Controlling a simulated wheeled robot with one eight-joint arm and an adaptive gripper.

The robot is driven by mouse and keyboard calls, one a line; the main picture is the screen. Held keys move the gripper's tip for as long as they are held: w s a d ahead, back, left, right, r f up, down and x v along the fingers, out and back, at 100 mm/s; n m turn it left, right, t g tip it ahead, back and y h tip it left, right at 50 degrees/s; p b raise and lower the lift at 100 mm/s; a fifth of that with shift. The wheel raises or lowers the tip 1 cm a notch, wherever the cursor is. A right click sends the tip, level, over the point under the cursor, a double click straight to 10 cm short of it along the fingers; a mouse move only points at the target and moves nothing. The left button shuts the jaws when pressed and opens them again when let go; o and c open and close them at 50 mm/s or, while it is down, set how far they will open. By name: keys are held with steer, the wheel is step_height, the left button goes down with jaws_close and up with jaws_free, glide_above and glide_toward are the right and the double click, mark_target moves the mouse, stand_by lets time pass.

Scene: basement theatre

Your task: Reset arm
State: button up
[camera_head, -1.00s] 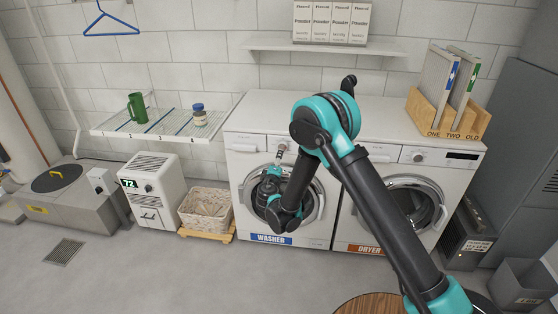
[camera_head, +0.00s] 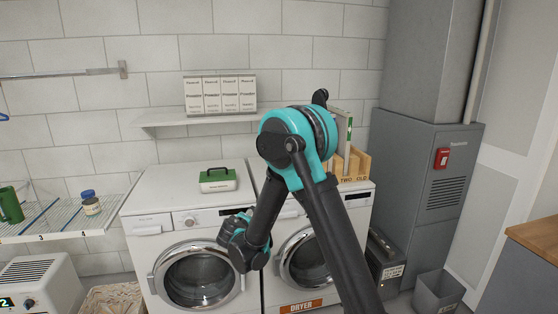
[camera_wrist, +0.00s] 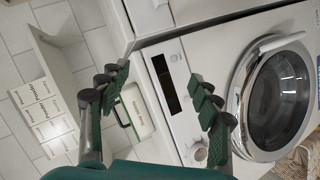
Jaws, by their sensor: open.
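My teal and black arm reaches up and folds back down in the middle of the head view. My gripper (camera_head: 235,228) hangs in front of the gap between the washer (camera_head: 160,226) and the dryer (camera_head: 303,306). In the wrist view my gripper (camera_wrist: 163,97) has its two dark green fingers spread well apart, with nothing held between them. Beyond them the picture is turned on its side and shows a round machine door (camera_wrist: 280,98) and a control panel.
A white box with a green lid (camera_head: 218,181) sits on the washer top. White powder boxes (camera_head: 219,95) stand on the wall shelf (camera_head: 165,119). A wire shelf (camera_head: 50,232) at left holds a green mug (camera_head: 11,205) and a jar (camera_head: 91,203). A wooden counter (camera_head: 535,238) is at right.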

steer(key=s+d+r+m+g+h, duration=0.15)
steer(key=s+d, duration=0.25)
steer(key=d, duration=0.4)
steer(key=s+d+m+g, duration=0.2)
steer(key=s+d+m, duration=0.15)
steer(key=d, duration=0.45)
steer(key=s+d+m+g, duration=0.15)
steer(key=s+d, duration=0.25)
steer(key=d, duration=0.4)
steer(key=s+d+f+m+g+y, duration=0.1)
steer(key=s+d, duration=0.3)
steer(key=s, duration=0.7)
steer(key=s+d+f+m+g+y, duration=0.2)
steer(key=s+d+f+m+g, duration=0.1)
steer(key=s, duration=0.8)
steer(key=shift+d+m, duration=0.35)
steer(key=shift+m, duration=0.4)
steer(key=shift+s, duration=0.1)
